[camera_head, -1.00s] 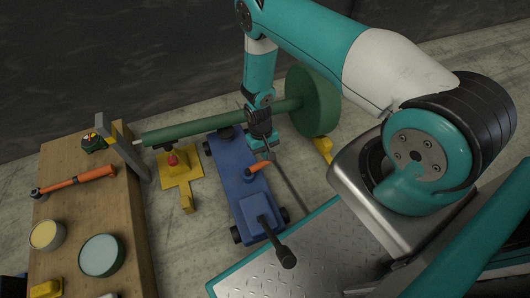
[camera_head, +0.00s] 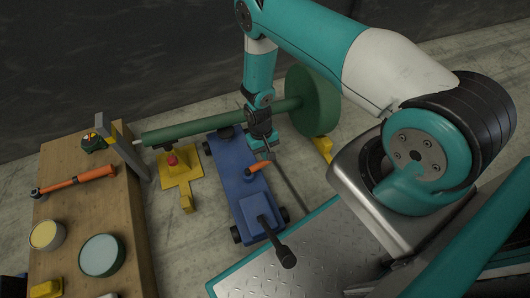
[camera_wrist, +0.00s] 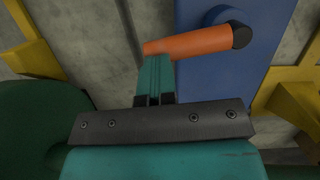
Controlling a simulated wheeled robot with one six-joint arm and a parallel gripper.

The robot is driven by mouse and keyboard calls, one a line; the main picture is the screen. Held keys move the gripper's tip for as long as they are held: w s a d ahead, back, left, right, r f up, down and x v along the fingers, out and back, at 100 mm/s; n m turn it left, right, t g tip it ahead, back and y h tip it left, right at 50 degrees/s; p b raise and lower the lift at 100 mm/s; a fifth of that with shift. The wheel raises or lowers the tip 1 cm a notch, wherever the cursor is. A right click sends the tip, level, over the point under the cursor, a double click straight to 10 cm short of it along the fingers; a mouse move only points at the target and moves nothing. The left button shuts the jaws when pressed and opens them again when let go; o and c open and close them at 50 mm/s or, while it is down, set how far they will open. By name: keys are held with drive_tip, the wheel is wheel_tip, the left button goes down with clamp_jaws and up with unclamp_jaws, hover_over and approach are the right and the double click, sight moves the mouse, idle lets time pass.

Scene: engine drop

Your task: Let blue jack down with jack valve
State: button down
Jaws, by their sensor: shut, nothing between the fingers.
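The blue jack (camera_head: 238,188) stands on the floor, long and low on small wheels. It also shows in the wrist view (camera_wrist: 205,75). Its jack valve, an orange lever (camera_head: 257,167) with a dark end, sticks out at its side. In the wrist view the orange lever (camera_wrist: 195,43) lies across just beyond my fingertips. My gripper (camera_head: 264,152) is shut and empty beside the lever; in the wrist view its tips (camera_wrist: 155,62) overlap the lever's near edge. I cannot tell whether they touch it.
A green shaft (camera_head: 215,121) with a big disc (camera_head: 312,100) lies over the jack's far end. A yellow stand (camera_head: 180,178) is left of the jack. A wooden bench (camera_head: 75,205) holds tools and tins. The jack's dark handle (camera_head: 275,242) points toward my base.

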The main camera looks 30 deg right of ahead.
idle(0.8)
drive_tip(key=p+v, duration=0.7)
drive_tip(key=v, duration=1)
drive_tip(key=w+f+n+b, duration=0.1)
drive_tip(key=w+f+b, duration=0.4)
drive_tip(key=b, duration=0.7)
drive_tip(key=s+f+b, duration=0.7)
drive_tip(key=f, duration=0.4)
drive_tip(key=shift+s+f, duration=0.3)
drive_tip(key=shift+f, duration=0.05)
drive_tip(key=shift+r, duration=0.1)
